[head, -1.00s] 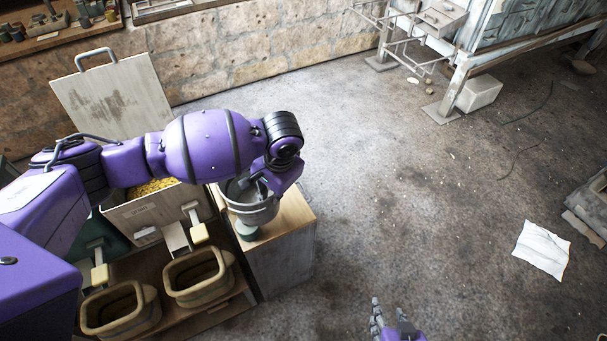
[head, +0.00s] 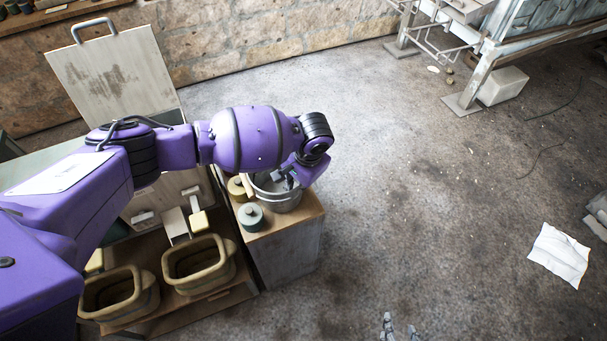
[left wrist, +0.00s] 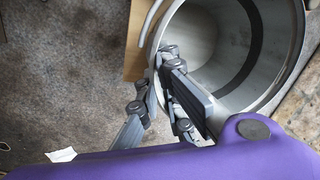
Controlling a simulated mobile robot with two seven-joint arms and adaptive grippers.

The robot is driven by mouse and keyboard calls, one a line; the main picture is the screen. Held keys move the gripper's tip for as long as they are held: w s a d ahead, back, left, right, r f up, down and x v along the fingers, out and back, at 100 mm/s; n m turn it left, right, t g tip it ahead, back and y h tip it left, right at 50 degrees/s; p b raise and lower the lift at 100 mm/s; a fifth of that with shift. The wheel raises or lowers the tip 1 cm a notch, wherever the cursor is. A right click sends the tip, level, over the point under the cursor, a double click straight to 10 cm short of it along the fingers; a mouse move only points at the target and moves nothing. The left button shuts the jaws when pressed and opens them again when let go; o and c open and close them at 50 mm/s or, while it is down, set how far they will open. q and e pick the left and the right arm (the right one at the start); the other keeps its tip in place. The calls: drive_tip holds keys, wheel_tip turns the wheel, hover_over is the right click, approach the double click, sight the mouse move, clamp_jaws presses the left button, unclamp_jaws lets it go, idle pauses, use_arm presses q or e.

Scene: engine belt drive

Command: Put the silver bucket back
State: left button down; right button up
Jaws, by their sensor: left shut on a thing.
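The silver bucket (head: 283,201) is over the wooden top of a small cabinet, beside two round lidded jars. I cannot tell whether its base touches the top. My left gripper (head: 288,182) is shut on the bucket's rim, partly hidden by my wrist in the head view. In the left wrist view its fingers (left wrist: 178,88) pinch the rim, and the bucket's empty inside (left wrist: 207,35) shows. My right gripper (head: 399,328) is at the bottom edge of the head view, empty, its fingers apart, low over the floor.
The cabinet's wooden top (head: 305,212) holds a green jar (head: 250,216) and a yellowish jar (head: 237,187) left of the bucket. Two brown tubs (head: 200,262) stand on a lower shelf at left. An upright lid panel (head: 112,75) stands behind my arm.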

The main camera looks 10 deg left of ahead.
use_arm(q)
drive_tip(key=shift+w+r, duration=0.1)
drive_tip(key=shift+r, duration=0.1)
drive_tip(key=shift+f, duration=0.2)
drive_tip(key=c, duration=1.9)
unclamp_jaws()
drive_tip(key=shift+c, duration=0.2)
use_arm(e)
drive_tip(key=shift+s+d+f, duration=0.1)
drive_tip(key=shift+s+f, duration=0.05)
drive_tip(key=shift+s, duration=0.15)
